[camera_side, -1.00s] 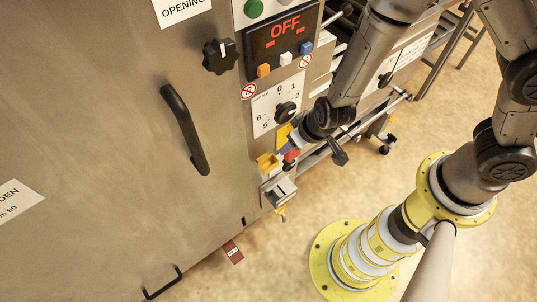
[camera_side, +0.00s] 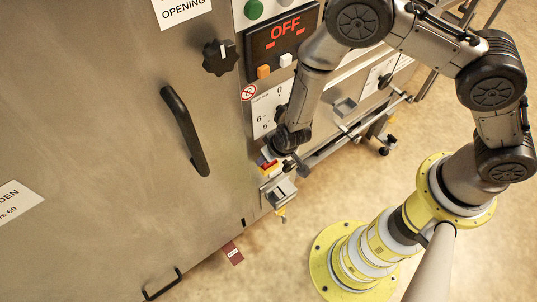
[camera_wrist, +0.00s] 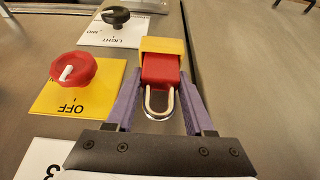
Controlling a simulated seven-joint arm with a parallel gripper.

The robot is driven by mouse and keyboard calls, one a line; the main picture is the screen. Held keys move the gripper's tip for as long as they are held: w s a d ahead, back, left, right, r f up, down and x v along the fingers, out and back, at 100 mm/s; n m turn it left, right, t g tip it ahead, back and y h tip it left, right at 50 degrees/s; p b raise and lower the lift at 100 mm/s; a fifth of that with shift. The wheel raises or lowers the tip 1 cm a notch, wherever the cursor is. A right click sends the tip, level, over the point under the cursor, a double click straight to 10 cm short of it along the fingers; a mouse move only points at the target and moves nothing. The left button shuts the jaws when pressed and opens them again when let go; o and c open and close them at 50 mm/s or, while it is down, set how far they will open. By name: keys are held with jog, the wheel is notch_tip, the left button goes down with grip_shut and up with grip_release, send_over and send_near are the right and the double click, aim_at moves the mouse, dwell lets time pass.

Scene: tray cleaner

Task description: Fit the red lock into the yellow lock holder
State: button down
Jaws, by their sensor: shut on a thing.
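The red lock (camera_wrist: 161,70) is between my gripper's purple fingers in the wrist view, its metal shackle (camera_wrist: 159,103) toward my palm. My gripper (camera_wrist: 160,76) is shut on the lock. The yellow lock holder (camera_wrist: 163,46) is straight ahead, and the lock's far end meets its near edge. I cannot tell how deep the lock sits in it.
A red knob (camera_wrist: 73,70) on a yellow OFF plate and a black LIGHT knob (camera_wrist: 116,15) are left of my gripper in the wrist view. The black door handle (camera_side: 186,131) is farther left.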

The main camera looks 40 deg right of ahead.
jog(key=shift+f, duration=0.15)
jog(key=shift+c, duration=1.4)
grip_release()
jog(key=v, duration=1.2)
jog(key=shift+r, duration=0.25)
